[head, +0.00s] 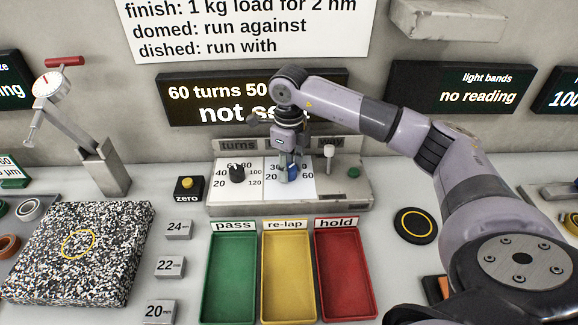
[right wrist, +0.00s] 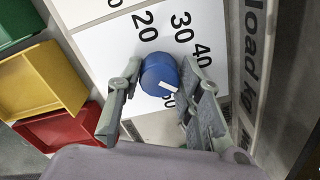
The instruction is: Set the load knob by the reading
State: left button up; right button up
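The load knob (right wrist: 157,72) is blue with a white pointer mark. In the right wrist view it sits on a white dial plate (right wrist: 110,50) printed 20, 30, 40 and a partly hidden figure. The mark points down-right in that view, toward the partly hidden figure. My right gripper (right wrist: 161,66) has a finger on each side of the knob, tips against it. In the head view the gripper (head: 290,170) reaches down over the knob and hides most of it. The display (head: 180,108) reads "60 turns 50" and "not se", the rest covered by my arm. My left gripper is not in view.
On the same grey panel (head: 225,208) are a black turns knob (head: 237,173), a pale lever (head: 329,155) and a green button (head: 353,173). Green (head: 230,316), yellow (head: 288,317) and red (head: 347,314) trays stand in front. A dial gauge (head: 48,84) and a speckled plate (head: 110,240) are left.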

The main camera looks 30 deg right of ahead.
jog(key=o, duration=0.4)
jog(key=shift+r, duration=0.1)
notch_tip(320, 180, up, 12)
jog(key=shift+f, duration=0.1)
dwell(0.4)
dwell(0.4)
